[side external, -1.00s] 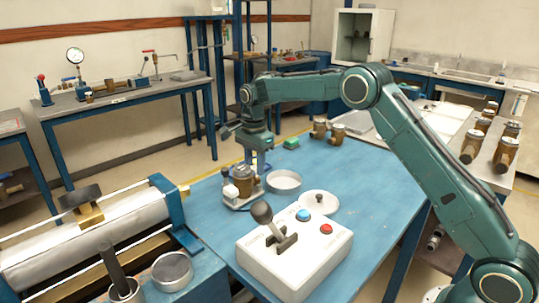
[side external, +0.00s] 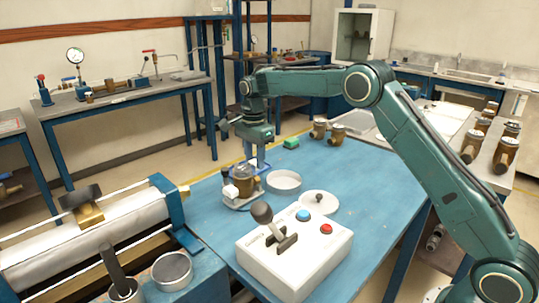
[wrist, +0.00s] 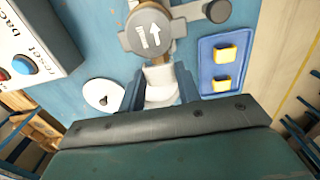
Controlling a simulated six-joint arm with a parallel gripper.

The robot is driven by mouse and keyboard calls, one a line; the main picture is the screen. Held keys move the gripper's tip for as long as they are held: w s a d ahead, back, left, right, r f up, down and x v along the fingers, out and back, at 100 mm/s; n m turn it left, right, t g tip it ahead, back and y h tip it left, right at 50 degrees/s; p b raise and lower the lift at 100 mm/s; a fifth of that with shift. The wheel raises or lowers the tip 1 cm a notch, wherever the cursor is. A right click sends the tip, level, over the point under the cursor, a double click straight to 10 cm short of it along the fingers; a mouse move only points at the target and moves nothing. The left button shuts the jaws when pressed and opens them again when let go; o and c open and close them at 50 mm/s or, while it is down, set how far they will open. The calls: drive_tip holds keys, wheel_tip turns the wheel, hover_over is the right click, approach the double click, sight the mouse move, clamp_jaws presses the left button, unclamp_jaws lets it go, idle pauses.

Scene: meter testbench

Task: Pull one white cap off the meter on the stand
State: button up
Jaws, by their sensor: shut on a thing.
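The brass meter (side external: 245,186) with a grey top stands on the small stand (side external: 238,202) at the far left of the blue bench. A white cap (side external: 230,191) shows on its near left side. In the wrist view, the meter's round grey top (wrist: 148,32) has white arrow marks. My gripper (side external: 258,166) is low at the meter's far side. In the wrist view, my gripper (wrist: 159,90) is shut on a white cap (wrist: 160,78) beside the meter. I cannot tell whether this cap is seated or has come free. In the side view, the held cap is hidden.
The wrist view shows a blue tray (wrist: 206,78) with yellow pieces.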

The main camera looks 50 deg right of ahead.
drive_tip(key=shift+r, duration=1.65)
